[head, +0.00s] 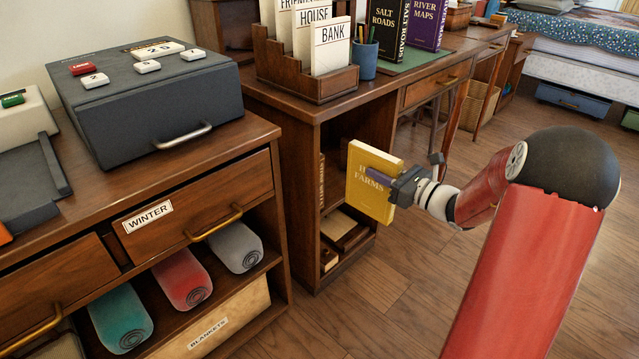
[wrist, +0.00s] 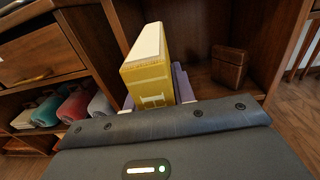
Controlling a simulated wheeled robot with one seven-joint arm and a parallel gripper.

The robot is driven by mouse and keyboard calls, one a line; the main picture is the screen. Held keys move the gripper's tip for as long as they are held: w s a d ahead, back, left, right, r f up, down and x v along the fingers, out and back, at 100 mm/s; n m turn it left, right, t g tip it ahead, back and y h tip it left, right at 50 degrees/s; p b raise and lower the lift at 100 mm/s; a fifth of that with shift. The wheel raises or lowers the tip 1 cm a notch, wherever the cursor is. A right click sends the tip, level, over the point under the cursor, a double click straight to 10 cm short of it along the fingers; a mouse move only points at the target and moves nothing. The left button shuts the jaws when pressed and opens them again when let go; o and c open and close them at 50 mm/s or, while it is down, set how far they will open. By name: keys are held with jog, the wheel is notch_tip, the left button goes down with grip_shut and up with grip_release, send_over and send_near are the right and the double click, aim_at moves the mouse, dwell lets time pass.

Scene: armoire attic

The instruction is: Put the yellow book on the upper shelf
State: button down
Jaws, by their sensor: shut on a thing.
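The yellow book (head: 371,181) is upright in my gripper (head: 392,184), its cover lettering partly hidden by the gripper. My gripper is shut on the book, and the book also shows in the wrist view (wrist: 150,68), pointing away from the camera toward the shelf opening. In the head view the book is in front of the open shelf unit (head: 297,207) at the end of the desk. The upper shelf compartment (head: 337,139) is partly hidden behind the book. A dark book with a lettered spine (head: 321,180) stands at its left. I cannot tell whether the yellow book touches the shelf.
The lower compartment holds flat wooden items (head: 343,228). A wooden box (wrist: 228,67) shows inside the unit in the wrist view. A cabinet with a WINTER drawer (head: 200,205) and rolled blankets (head: 183,277) stands at left. The floor (head: 400,290) in front is clear.

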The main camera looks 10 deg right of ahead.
aim_at(382, 159)
jog(key=r, duration=0.1)
jog(key=w+r, duration=0.1)
jog(key=shift+w+d+r, duration=0.1)
jog(key=shift+r, duration=0.3)
jog(key=d+x, duration=0.1)
jog(key=x, duration=1.7)
notch_tip(382, 159, down, 7)
jog(key=shift+w+a, duration=0.45)
jog(key=shift+w, duration=0.05)
jog(key=c, duration=1.2)
grip_release()
jog(key=shift+o, duration=0.2)
